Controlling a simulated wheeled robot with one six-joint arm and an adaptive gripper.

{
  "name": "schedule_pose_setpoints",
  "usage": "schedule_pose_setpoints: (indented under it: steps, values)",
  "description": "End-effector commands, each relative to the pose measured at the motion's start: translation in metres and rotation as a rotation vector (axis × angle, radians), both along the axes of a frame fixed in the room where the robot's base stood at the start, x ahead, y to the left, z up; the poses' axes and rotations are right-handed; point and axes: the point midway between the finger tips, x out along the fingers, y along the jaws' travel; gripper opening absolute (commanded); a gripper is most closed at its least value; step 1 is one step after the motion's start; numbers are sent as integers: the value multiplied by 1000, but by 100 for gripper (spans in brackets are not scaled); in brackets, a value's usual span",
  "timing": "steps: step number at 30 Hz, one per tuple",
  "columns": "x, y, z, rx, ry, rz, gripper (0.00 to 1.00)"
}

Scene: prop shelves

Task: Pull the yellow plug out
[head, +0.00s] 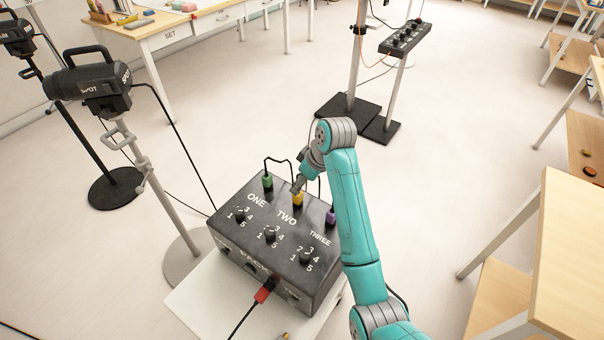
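The yellow plug (298,198) stands upright in the top of a black box (232,267), behind the label TWO. A green plug (267,182) is to its left and a purple plug (331,217) is to its right, each with a black cord. My gripper (297,189) is at the yellow plug's top, reaching down from the upper right. It covers part of the plug and its cord. Its fingers are small here, and I cannot tell whether they are closed on the plug.
A red plug (265,290) sits in the box's front face. The box rests on a pale platform (190,304). Spotlight stands (145,170) are at the left, a wooden shelf unit (570,245) at the right. Open floor (440,130) lies behind my arm.

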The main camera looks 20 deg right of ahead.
Motion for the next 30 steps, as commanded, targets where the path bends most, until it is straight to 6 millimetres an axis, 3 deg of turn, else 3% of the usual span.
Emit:
schedule_pose_setpoints:
  steps: [15,21,30]
  values:
    - [24,18,-74,0,2,-1,60]
    - [28,21,-86,-1,1,0,60]
    - [29,21,-87,-1,1,0,60]
